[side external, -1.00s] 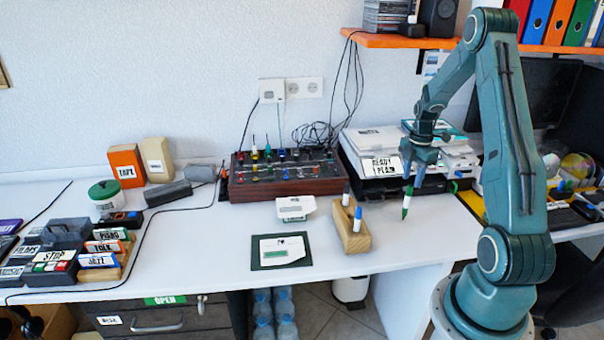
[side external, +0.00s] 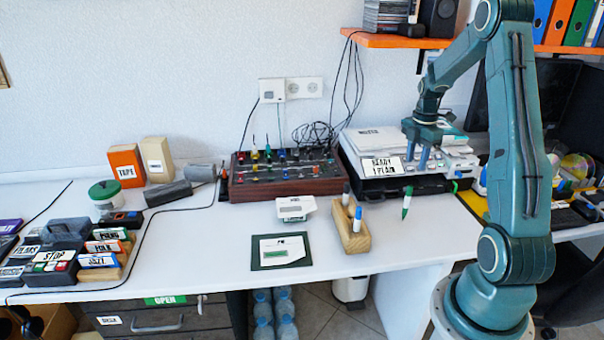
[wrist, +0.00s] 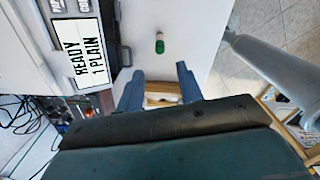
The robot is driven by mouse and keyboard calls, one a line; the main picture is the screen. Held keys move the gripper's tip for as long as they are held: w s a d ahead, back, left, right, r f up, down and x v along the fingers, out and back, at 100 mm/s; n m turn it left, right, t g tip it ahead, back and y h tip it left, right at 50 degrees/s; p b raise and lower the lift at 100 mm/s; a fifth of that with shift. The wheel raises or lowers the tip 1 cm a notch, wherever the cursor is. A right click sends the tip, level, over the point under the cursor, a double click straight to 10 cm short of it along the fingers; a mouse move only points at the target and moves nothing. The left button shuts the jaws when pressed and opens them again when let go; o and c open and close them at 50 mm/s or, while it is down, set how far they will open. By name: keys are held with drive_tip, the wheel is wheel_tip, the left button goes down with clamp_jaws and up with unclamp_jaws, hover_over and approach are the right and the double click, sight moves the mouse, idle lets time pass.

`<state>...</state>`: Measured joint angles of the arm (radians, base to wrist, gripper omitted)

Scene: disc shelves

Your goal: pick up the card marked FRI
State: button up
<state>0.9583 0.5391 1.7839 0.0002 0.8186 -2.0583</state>
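I cannot read the word FRI on anything in these views. A white card (side external: 267,249) lies on a dark green mat (side external: 256,267) at the front middle of the desk; its print is too small to read. A small white stand-like object (side external: 295,208) with unreadable print is behind it. My gripper (side external: 417,168) is open and empty, above the desk in front of the printer, behind the green marker. In the wrist view, its two fingers (wrist: 159,92) are spread apart, with nothing between them in its grasp.
A green marker (side external: 407,203) stands upright on the desk; it also shows in the wrist view (wrist: 160,46). A wooden block (side external: 353,238) holds markers. A READY 1 PLAIN sign (side external: 381,167) fronts the printer. Labelled blocks (side external: 55,257) crowd the left.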

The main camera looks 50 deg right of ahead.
drive_tip(key=shift+a, duration=0.1)
drive_tip(key=w+a+r+m+t+h, duration=0.1)
drive_tip(key=w+a+r+m, duration=0.15)
drive_tip(key=a+r, duration=0.6)
drive_tip(key=w+a+r+m+t, duration=0.1)
drive_tip(key=a+r+m, duration=0.3)
drive_tip(key=a, duration=0.7)
drive_tip(key=s+a+r+m+t, duration=0.1)
drive_tip(key=s+a+r+m, duration=0.1)
drive_tip(key=s+a, duration=0.3)
drive_tip(key=s+a+r+m+t+y, duration=0.1)
drive_tip(key=s+a, duration=0.5)
drive_tip(key=a, duration=0.6)
wheel_tip(320, 180, up, 2)
drive_tip(key=m+t, duration=0.1)
drive_tip(key=m, duration=0.1)
drive_tip(key=shift+s+a+r+m+t, duration=0.2)
drive_tip(key=shift+a+m+t, duration=0.1)
drive_tip(key=shift+m, duration=0.05)
drive_tip(key=shift+o, duration=0.2)
drive_tip(key=shift+s+a+f, duration=0.1)
drive_tip(key=shift+s+a, duration=0.15)
drive_tip(key=shift+s, duration=0.15)
drive_tip(key=shift+o, duration=0.2)
drive_tip(key=shift+w, duration=0.1)
